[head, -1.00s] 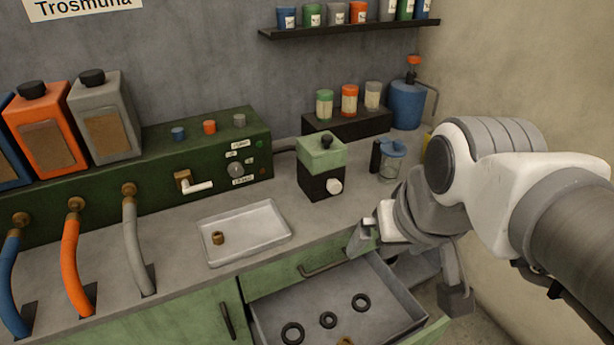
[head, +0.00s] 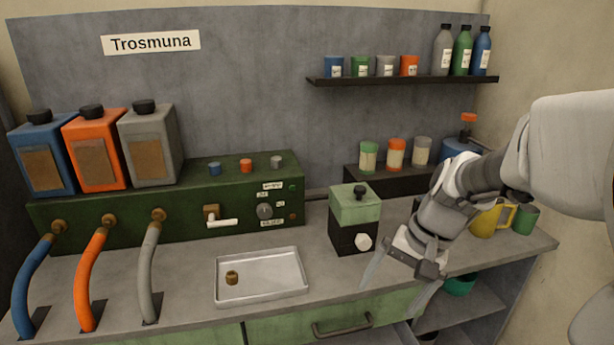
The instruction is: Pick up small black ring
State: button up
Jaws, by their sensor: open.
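The small black ring is not in view now; the inside of the open drawer (head: 375,337) is cut off by the bottom edge, with only a sliver showing. My gripper (head: 398,285) is open and empty, pointing down with its fingers apart. In the picture it is in front of the counter's right part, to the right of the green and black box (head: 354,222) and above the open drawer's right side. How far it is from the counter edge is hard to tell.
A metal tray (head: 262,298) holding a small brass piece (head: 232,278) lies on the counter. A closed green drawer front (head: 285,327) has a dark handle (head: 343,325). A yellow mug (head: 488,220) and a green cup (head: 525,219) stand at right.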

jog(key=w+d+f+m+t+y+b, duration=0.1)
jog(key=f+m, duration=0.4)
jog(key=f, duration=1.1)
jog(key=w+d+f+m+t+y+b, duration=0.1)
jog(key=w+d+f+m+y+b, duration=0.2)
jog(key=f, duration=1.3)
jog(key=w+d+f+m+y+b, duration=0.2)
jog(key=d+f+m+y+b, duration=0.2)
jog(key=f, duration=1.3)
jog(key=shift+w+d+f+m+t+y+b, duration=0.1)
jog(key=shift+d+m+t+y+b, duration=0.1)
jog(key=shift+m+y+b, duration=0.4)
jog(key=shift+w+d+m+t+y+b, duration=0.1)
jog(key=shift+m+t+y+b, duration=0.15)
jog(key=shift+m+b, duration=0.65)
jog(key=shift+s+a+f+m, duration=0.1)
jog(key=shift+a+f+m, duration=0.1)
jog(key=shift+f+m, duration=0.15)
jog(key=b+x, duration=0.2)
jog(key=x, duration=0.9)
jog(key=shift+w+a+f, duration=0.1)
jog(key=shift+w+a, duration=0.15)
jog(key=shift+a, duration=0.05)
jog(key=c, duration=1.3)
